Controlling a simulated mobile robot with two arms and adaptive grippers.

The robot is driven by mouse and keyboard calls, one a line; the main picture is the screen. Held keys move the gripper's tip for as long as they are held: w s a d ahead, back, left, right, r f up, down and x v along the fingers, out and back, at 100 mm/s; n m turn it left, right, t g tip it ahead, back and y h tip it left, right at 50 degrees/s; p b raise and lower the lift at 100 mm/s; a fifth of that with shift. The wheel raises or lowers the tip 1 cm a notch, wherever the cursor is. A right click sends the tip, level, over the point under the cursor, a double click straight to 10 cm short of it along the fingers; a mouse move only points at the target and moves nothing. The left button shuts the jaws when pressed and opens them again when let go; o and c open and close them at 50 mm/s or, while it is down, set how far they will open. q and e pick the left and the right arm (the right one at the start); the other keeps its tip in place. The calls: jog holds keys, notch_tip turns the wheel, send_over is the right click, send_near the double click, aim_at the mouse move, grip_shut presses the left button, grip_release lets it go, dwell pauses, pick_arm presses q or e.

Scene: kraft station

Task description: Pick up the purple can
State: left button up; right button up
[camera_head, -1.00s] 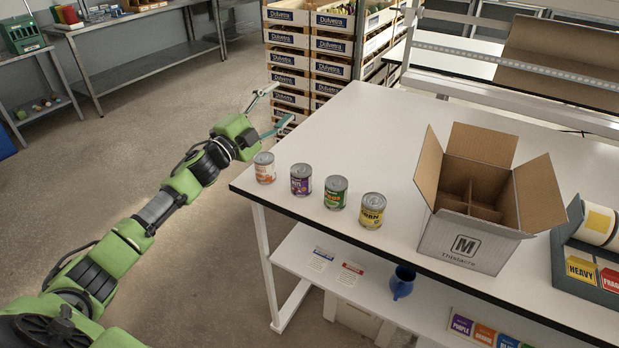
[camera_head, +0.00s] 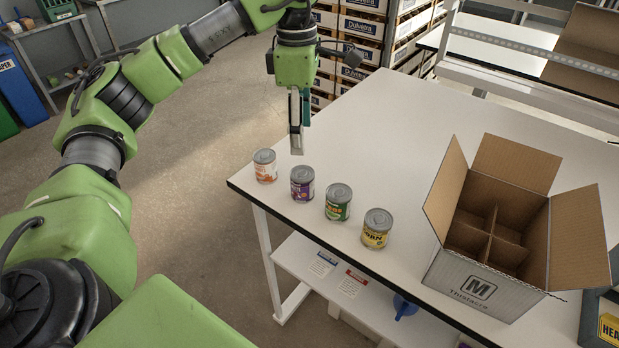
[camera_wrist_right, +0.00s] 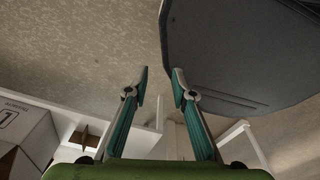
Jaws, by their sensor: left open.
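The purple can (camera_head: 302,184) stands upright near the left corner of the white table, in a row between an orange-and-white can (camera_head: 265,166) and a green can (camera_head: 338,203). A yellow corn can (camera_head: 376,230) ends the row. My left gripper (camera_head: 297,148) points down just above and behind the purple can, apart from it. It is open and seen edge-on, so its fingers overlap. My right gripper (camera_wrist_right: 158,75) shows only in the right wrist view, its fingers apart with nothing between them.
An open cardboard box (camera_head: 470,285) with dividers stands on the white table (camera_head: 400,140) right of the cans. Stacked crates (camera_head: 385,35) stand behind. The tabletop behind the cans is clear. A dark panel (camera_wrist_right: 240,55) fills the upper right of the right wrist view.

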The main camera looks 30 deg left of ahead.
aim_at(301, 173)
pick_arm(q)
jog(key=f, duration=0.2)
jog(key=f+p, duration=0.1)
jog(key=f, duration=0.4)
jog(key=shift+s+a+f+p, duration=0.2)
jog(key=shift+a+f+p, duration=0.1)
jog(key=shift+a, duration=0.05)
jog(key=shift+f, duration=0.25)
jog(key=f, duration=0.1)
jog(key=f+p, duration=0.1)
jog(key=f, duration=0.1)
jog(key=f+p, duration=0.1)
jog(key=shift+w+d+f, duration=0.1)
jog(key=shift+w+f, duration=0.3)
jog(key=shift+f+p, duration=0.3)
jog(key=shift+f, duration=0.05)
jog(key=c, duration=1.3)
pick_arm(e)
jog(key=r, duration=0.4)
jog(key=shift+s+a+r, duration=0.1)
jog(key=shift+s, duration=0.1)
